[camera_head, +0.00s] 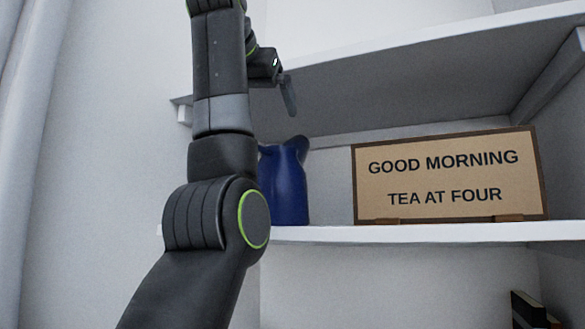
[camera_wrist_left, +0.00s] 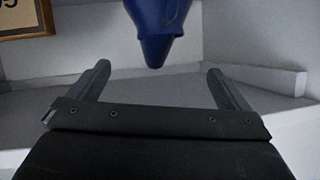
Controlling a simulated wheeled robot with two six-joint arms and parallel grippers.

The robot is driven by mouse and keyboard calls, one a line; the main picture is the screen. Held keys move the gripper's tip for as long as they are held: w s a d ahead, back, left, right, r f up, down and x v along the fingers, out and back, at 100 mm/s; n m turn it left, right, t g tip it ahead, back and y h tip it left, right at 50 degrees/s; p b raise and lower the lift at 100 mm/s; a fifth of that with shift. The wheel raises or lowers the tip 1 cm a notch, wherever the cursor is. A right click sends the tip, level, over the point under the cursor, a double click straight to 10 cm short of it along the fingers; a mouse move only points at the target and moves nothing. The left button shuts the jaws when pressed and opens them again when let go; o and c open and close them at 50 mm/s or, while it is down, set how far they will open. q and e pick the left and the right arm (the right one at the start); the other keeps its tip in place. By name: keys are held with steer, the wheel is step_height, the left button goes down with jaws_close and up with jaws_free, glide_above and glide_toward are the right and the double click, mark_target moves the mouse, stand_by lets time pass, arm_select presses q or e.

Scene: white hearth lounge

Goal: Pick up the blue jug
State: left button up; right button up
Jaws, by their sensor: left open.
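The blue jug (camera_head: 287,186) stands upright on the white shelf in the head view, partly hidden behind my left arm. My left gripper (camera_head: 288,95) is above the jug in that picture, in front of the upper shelf. In the left wrist view my left gripper (camera_wrist_left: 158,85) is open and empty, its two fingers spread wide. The jug (camera_wrist_left: 155,25) shows at the top of that view, upside down in the picture, beyond the fingers and apart from them. My right gripper is in neither view.
A framed sign (camera_head: 448,178) stands right of the jug on the same shelf (camera_head: 420,233). An upper shelf (camera_head: 400,65) runs above both. Dark books (camera_head: 530,310) show low at the right. A white wall is at the left.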

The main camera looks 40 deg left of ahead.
mark_target(282, 153)
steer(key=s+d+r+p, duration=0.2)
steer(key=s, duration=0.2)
arm_select(q)
steer(key=p+x, duration=0.2)
steer(key=x, duration=0.7)
steer(key=shift+w+a+p, duration=0.25)
steer(key=shift+p, duration=0.1)
steer(key=shift+w+a+f, duration=0.15)
steer(key=shift+w+f, duration=0.1)
steer(key=shift+w, duration=0.05)
steer(key=p+x, duration=0.3)
steer(key=x, duration=0.2)
steer(key=shift+w+p, duration=0.25)
steer(key=shift+p, duration=0.05)
steer(key=shift+w+a+f, duration=0.15)
steer(key=shift+c, duration=0.5)
steer(key=c, duration=1.4)
steer(key=shift+o, duration=0.2)
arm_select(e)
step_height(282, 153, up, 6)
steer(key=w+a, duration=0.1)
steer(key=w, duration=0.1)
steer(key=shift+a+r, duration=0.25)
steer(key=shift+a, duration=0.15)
